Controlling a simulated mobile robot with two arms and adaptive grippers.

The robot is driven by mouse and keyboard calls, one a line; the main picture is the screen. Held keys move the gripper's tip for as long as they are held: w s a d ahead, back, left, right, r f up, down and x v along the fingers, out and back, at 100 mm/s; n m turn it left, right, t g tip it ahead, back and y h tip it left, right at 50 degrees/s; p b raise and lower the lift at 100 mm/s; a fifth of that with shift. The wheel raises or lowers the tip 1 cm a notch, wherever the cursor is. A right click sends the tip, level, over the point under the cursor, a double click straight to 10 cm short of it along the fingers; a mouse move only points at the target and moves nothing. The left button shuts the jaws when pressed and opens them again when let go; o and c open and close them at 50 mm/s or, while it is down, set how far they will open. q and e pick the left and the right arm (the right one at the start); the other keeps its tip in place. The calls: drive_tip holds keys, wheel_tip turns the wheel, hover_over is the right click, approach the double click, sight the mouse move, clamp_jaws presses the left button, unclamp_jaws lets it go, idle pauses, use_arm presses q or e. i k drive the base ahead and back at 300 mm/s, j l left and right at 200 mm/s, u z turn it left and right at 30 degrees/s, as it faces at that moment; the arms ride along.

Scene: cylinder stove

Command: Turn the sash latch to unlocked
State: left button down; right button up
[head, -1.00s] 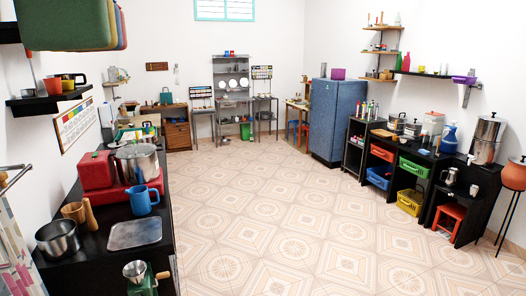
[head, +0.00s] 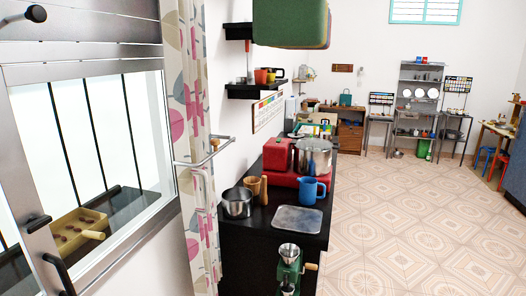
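A grey metal-framed glazed window or door (head: 90,68) fills the left of the head view, close to me. It carries a black knob-ended fitting (head: 37,13) at the top left and another black fitting (head: 38,222) lower down. A curved black handle (head: 60,272) sits on the frame near the bottom left edge. I cannot tell which of these is the sash latch, nor whether it is locked. Neither of my grippers is in view.
A patterned curtain (head: 194,110) hangs right of the glazing, with a metal rail (head: 200,160) beside it. A black counter (head: 250,222) holds a pot, a blue jug and a red appliance. Behind the glass is a tan tray (head: 80,230). Tiled floor (head: 400,220) is open at right.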

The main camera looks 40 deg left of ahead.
sight(34, 224)
drive_tip(key=u, duration=1.55)
